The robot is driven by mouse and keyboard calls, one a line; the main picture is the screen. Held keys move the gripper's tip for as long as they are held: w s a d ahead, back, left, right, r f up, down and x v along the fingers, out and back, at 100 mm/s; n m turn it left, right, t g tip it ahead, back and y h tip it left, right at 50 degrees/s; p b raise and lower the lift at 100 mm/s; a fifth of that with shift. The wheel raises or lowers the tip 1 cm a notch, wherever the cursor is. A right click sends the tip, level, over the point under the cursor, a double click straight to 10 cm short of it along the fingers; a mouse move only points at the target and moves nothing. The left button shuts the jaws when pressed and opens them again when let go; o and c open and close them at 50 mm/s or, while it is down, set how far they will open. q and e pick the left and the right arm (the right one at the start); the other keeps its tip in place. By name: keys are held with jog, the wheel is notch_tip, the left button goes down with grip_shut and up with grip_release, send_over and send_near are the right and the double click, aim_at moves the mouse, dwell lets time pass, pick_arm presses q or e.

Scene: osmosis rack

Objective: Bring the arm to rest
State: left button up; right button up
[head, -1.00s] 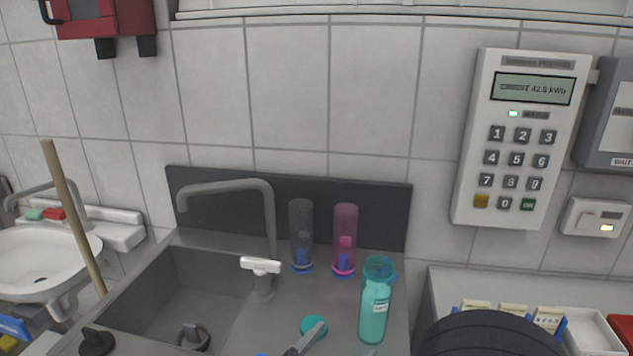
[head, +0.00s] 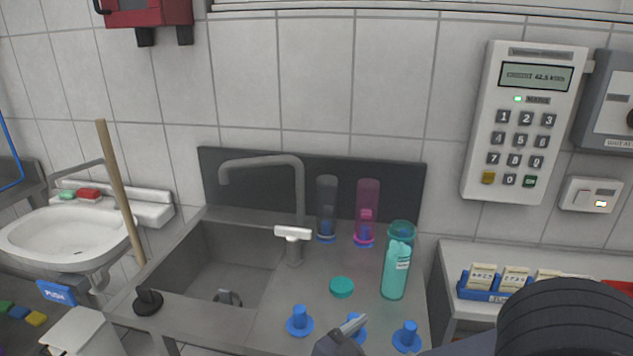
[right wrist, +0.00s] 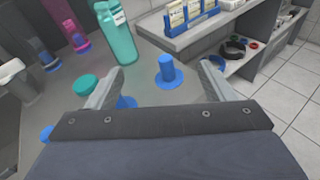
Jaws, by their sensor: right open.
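My right gripper (right wrist: 160,90) is open and empty in the right wrist view, its two fingers apart above the sink counter. In the head view the tip of my right gripper (head: 340,335) shows at the bottom, over the counter near several blue pegs. A blue peg (right wrist: 167,70) on a round base stands between and beyond the fingers in the right wrist view. A teal bottle (head: 396,270) stands upright on the counter, and a teal cap (head: 341,287) lies to its left. My left gripper is not seen.
The counter holds a sink basin (head: 225,265) with a grey faucet (head: 298,195). A grey tube (head: 326,210) and a pink tube (head: 367,210) stand behind. A blue card rack (head: 480,290) sits on the side bench to the right. A keypad meter (head: 522,125) hangs on the wall.

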jog(key=s+d+f+m+g+y+p, duration=0.1)
jog(key=s+d+f+m+g+y, duration=0.15)
jog(key=s+d+m+g, duration=0.35)
jog(key=s+d+f+m+g+y, duration=0.2)
jog(key=s+d+m+g+y, duration=0.15)
jog(key=d+m, duration=0.3)
jog(key=s+a+r+m+t+y+p, duration=0.1)
jog(key=s+r+m+t+y, duration=0.1)
jog(key=m+y, duration=0.2)
jog(key=s+r+m+t+y, duration=0.2)
jog(key=s+m+y, duration=0.1)
jog(key=m, duration=0.8)
jog(key=shift+a+y+p, duration=0.35)
jog(key=shift+a+y, duration=0.05)
jog(key=shift+y, duration=0.3)
jog(key=shift+c, duration=0.5)
